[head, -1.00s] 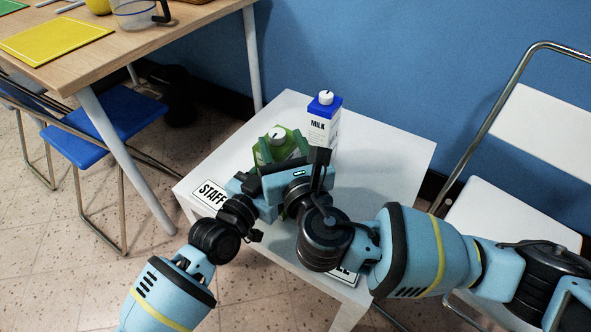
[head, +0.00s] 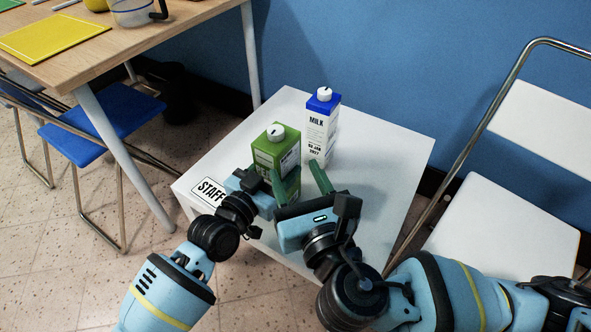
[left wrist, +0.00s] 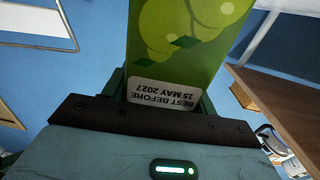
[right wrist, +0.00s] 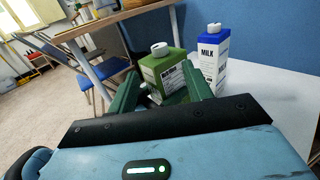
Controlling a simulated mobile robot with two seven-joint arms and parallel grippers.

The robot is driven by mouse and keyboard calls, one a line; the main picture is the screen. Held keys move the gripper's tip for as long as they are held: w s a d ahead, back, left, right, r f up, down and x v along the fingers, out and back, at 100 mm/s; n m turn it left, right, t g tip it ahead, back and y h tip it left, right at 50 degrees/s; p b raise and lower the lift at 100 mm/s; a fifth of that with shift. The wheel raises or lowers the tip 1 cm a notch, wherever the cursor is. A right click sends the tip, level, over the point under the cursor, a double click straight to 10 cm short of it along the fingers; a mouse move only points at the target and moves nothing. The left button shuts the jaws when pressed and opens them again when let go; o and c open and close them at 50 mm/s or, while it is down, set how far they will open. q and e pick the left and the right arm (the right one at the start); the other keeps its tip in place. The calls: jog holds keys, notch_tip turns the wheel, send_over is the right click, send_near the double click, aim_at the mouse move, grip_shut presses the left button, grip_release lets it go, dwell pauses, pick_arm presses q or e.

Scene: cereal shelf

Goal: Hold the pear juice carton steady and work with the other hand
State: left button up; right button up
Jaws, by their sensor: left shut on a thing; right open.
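The green carton (head: 275,148), with a white cap, stands upright on the white table; I take it for the pear juice. My left gripper (head: 268,184) is shut on its lower part. In the left wrist view the green carton (left wrist: 185,45) fills the space between the fingers, with a "BEST BEFORE 15 MAY 2027" label. My right gripper (head: 300,178) is open and empty, in front and to the right of the carton. The right wrist view shows the green carton (right wrist: 163,72) beyond its spread green fingers. The carton's lowest part is hidden in the head view.
A white-and-blue milk carton (head: 321,126) stands behind and right of the green one. A STAFF sign (head: 207,191) lies at the white table's (head: 385,150) left edge. The table's right side is clear. A white chair (head: 510,225) stands right, a wooden table (head: 190,22) left.

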aim_at(277, 136)
jog(key=x, duration=1)
jog(key=shift+w+a+r, duration=0.1)
jog(key=shift+w+a, duration=0.05)
jog(key=shift+w, duration=0.15)
jog(key=shift+c, duration=0.3)
jog(key=c, duration=1)
